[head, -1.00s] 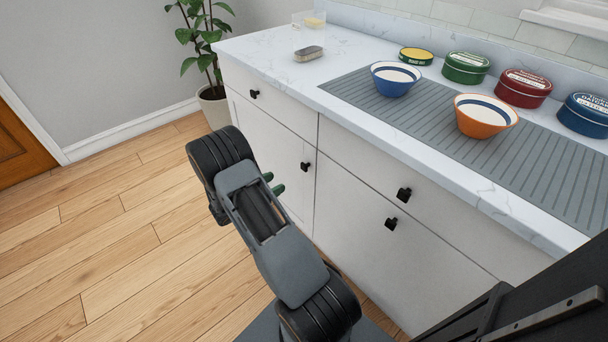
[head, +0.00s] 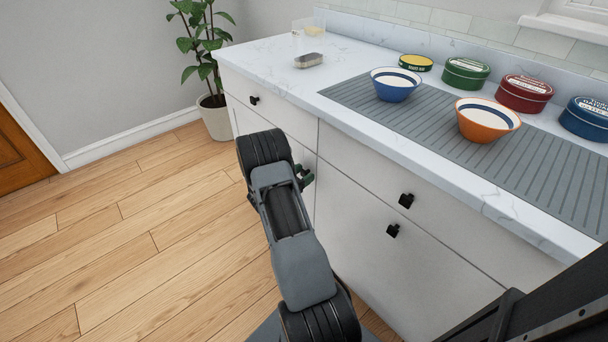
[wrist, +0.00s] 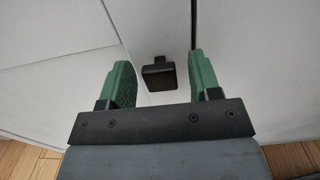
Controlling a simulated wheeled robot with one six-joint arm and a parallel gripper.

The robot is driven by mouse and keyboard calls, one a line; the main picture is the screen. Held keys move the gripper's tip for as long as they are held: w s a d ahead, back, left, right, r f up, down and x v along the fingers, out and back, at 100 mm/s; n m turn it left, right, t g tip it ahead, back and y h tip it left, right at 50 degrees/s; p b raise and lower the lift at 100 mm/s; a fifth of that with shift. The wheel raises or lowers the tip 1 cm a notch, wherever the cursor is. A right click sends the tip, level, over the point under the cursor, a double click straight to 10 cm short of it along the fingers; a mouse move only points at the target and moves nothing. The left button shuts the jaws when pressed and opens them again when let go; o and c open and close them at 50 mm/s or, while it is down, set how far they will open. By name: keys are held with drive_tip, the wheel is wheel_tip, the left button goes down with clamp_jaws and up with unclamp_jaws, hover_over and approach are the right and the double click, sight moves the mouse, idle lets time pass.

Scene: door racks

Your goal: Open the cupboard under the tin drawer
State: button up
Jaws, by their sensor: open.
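The white cabinet has a left drawer with a black knob (head: 254,100) and a left door below it. In the wrist view the black knob (wrist: 158,76) of that door sits between the two green fingers, near a vertical door seam. My gripper (head: 304,176) is open around this knob, with a gap on each side and nothing held. In the head view this knob is mostly hidden by the gripper. On the right are a drawer with a black knob (head: 406,200) and a door with its own knob (head: 393,230). All doors and drawers look shut.
The countertop (head: 270,62) carries a blue bowl (head: 396,90), an orange bowl (head: 487,127), and several round tins, including a green tin (head: 466,74) and a red tin (head: 524,95). A potted plant (head: 216,118) stands beyond the cabinet. The wooden floor (head: 120,240) to the left is clear.

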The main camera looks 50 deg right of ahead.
drive_tip(key=shift+d, duration=0.25)
clamp_jaws()
idle(0.5)
